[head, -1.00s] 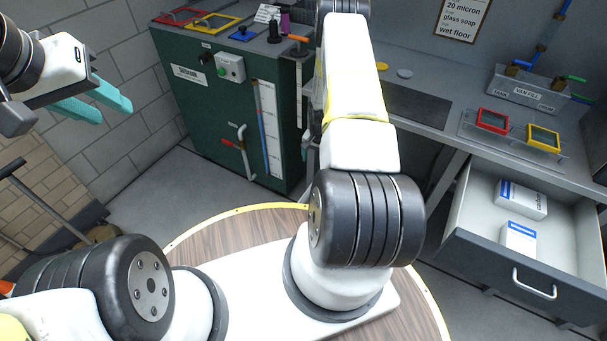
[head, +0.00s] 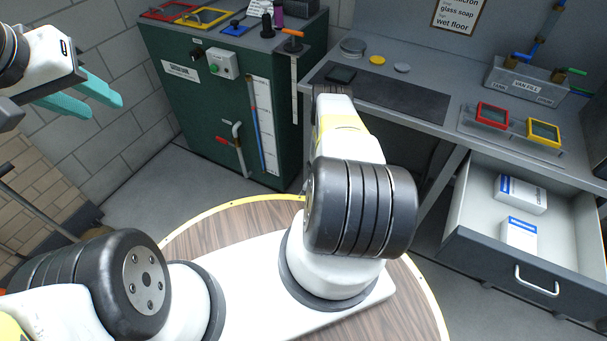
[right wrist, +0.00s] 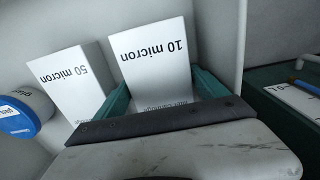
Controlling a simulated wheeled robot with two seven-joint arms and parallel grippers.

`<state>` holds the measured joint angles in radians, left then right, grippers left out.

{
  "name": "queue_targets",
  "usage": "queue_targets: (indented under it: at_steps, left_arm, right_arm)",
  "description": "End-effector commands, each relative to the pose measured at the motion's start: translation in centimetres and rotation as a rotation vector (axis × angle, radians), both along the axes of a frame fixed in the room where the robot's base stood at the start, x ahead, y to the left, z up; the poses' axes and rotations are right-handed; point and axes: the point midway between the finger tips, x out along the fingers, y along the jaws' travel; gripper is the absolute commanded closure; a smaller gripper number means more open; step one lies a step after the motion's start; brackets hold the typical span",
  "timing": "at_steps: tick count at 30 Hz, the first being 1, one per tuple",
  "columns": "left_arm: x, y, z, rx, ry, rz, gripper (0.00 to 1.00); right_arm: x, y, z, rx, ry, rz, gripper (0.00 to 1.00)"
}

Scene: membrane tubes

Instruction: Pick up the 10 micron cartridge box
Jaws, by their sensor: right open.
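The 10 micron cartridge box (right wrist: 155,62) is white and shows upside-down black lettering in the right wrist view. My right gripper (right wrist: 162,92) is open, with one teal finger on each side of this box; I cannot tell whether they touch it. The box's lower part is hidden behind the gripper body. In the head view the right gripper is out of sight beyond my arm. My left gripper (head: 88,95) is open and empty at the upper left, away from the boxes.
A white 50 micron box (right wrist: 72,82) stands close left of the 10 micron box, and a blue-lidded jar (right wrist: 20,115) is farther left. A pale upright wall (right wrist: 240,45) is close on the right. An open drawer (head: 490,250) holds two white-and-blue boxes under the bench.

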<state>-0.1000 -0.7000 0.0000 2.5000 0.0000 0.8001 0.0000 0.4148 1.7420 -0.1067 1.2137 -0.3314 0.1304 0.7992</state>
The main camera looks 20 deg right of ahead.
Motion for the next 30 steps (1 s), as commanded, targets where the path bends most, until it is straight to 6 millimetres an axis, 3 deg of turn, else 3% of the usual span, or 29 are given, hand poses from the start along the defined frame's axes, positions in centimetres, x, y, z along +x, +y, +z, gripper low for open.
queue_targets:
  at_steps: [3, 10, 19, 30]
  left_arm:
    - [0.00, 0.00, 0.00, 0.000, 0.000, 0.000, 0.64]
    - [0.00, 0.00, 0.00, 0.000, 0.000, 0.000, 0.64]
    - [0.00, 0.00, 0.00, 0.000, 0.000, 0.000, 0.64]
    - [0.00, 0.00, 0.00, 0.000, 0.000, 0.000, 0.64]
  right_arm:
    - [0.00, 0.04, -0.88, 0.000, 0.000, 0.001, 0.17]
    - [0.05, 0.00, -0.91, -0.001, -0.001, 0.001, 0.17]
    - [0.05, 0.00, -0.89, 0.000, 0.000, 0.001, 0.76]
    - [0.11, -0.02, -0.36, -0.001, -0.001, 0.001, 0.77]
